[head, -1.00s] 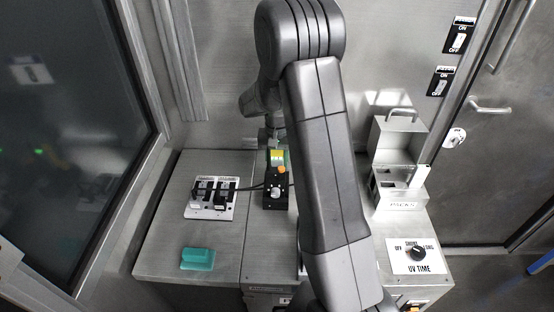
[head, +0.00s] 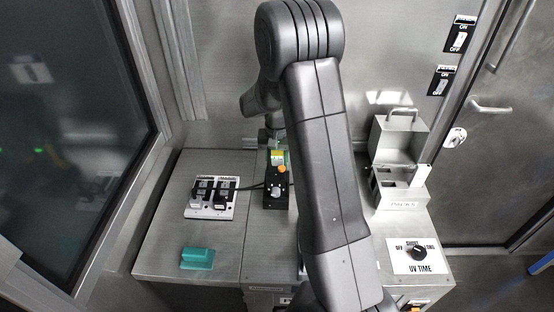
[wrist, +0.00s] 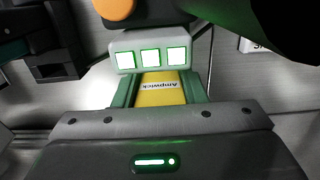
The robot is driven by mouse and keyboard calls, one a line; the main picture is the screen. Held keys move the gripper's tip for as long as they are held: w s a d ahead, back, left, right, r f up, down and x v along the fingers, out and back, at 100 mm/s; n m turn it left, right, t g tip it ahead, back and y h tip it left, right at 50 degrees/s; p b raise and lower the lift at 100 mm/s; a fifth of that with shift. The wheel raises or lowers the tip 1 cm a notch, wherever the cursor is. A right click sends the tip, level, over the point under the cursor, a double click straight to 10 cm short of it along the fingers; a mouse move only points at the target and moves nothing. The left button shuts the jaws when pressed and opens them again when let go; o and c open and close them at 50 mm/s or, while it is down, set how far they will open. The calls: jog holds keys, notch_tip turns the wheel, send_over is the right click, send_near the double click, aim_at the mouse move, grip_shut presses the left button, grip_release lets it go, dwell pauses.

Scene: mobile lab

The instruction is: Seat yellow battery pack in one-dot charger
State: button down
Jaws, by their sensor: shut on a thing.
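The yellow battery pack (wrist: 162,90) shows in the wrist view as a yellow face with upside-down "Ampwick" lettering between green sides. A pale block with three lit windows is at its far end. In the head view the pack (head: 277,155) is just behind a black box with an orange knob. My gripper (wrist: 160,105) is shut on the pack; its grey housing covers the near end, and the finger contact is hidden. In the head view my gripper (head: 273,138) is small and partly covered by my arm. I cannot identify the one-dot charger or tell whether the pack is seated.
The black box (head: 276,192) has a cable to a white plate (head: 230,212) with black modules. A teal block (head: 197,258) lies at front left. An open metal box (head: 398,140) and UV TIME dial (head: 418,253) stand right.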

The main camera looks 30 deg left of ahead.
jog(key=shift+f, duration=0.2)
jog(key=c, duration=0.8)
grip_release()
jog(key=shift+r, duration=0.15)
